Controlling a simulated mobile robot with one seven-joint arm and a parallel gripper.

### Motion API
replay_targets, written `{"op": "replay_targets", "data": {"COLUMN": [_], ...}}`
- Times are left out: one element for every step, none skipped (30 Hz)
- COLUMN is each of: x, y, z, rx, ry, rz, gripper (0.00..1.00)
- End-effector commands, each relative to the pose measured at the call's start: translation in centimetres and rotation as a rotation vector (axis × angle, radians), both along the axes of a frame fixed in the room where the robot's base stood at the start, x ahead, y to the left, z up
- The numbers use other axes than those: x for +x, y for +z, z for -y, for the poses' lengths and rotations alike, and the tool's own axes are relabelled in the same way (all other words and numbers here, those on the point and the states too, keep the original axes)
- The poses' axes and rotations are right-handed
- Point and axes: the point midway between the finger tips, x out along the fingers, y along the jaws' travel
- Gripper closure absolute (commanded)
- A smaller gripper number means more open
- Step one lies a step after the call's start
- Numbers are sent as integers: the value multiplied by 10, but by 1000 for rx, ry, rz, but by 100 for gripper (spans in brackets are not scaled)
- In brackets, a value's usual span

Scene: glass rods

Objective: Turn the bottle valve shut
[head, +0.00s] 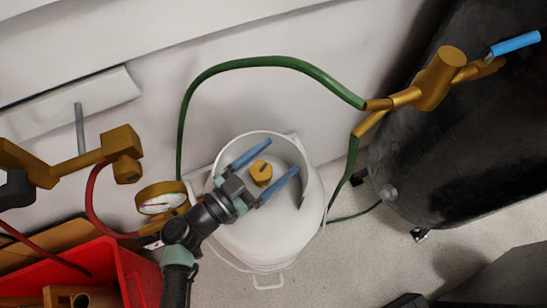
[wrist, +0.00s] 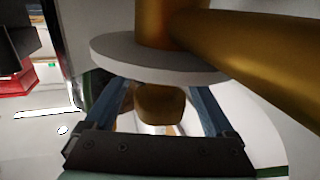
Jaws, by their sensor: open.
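The white gas bottle (head: 262,235) stands on the floor in the middle of the head view, with a raised collar round its top. Its brass valve knob (head: 261,174), with a dark slot, shows inside the collar. My gripper (head: 282,157) is open over the bottle top, its two blue fingers on either side of the knob, with gaps to both. In the wrist view a brass block (wrist: 160,103), apparently the knob, lies between the fingers (wrist: 160,92). A pale disc (wrist: 150,58) hides the fingertips there. I cannot tell whether anything touches.
A pressure gauge (head: 161,199) stands left of the bottle. A green hose (head: 265,62) arches behind to a brass burner (head: 440,78) at a dark vessel (head: 480,140). A red crate (head: 130,275) is at lower left.

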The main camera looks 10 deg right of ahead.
Motion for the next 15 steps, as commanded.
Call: {"op": "replay_targets", "data": {"x": [0,0,0,0,0,-1,0,-1,0,-1,-1,0,-1,-1,-1], "y": [4,6,11,16,22,29,36,42,50,57,62,70,74,79,84], "z": [0,0,0,0,0,0,0,0,0,0,0,0,0,0,0], "rx": [1,1,1,1,2,2,3,3,4,3,3,3,3,3,3], "ry": [0,0,0,-1,-2,-2,-2,-3,-2,-3,-2,-2,-2,-3,-2], "rz": [1,1,1,2,2,2,2,3,2,3,1,2,1,1,0], "gripper": [11,11,11,11,11,11,11,11,11,11,11,11,11,11,11]}}
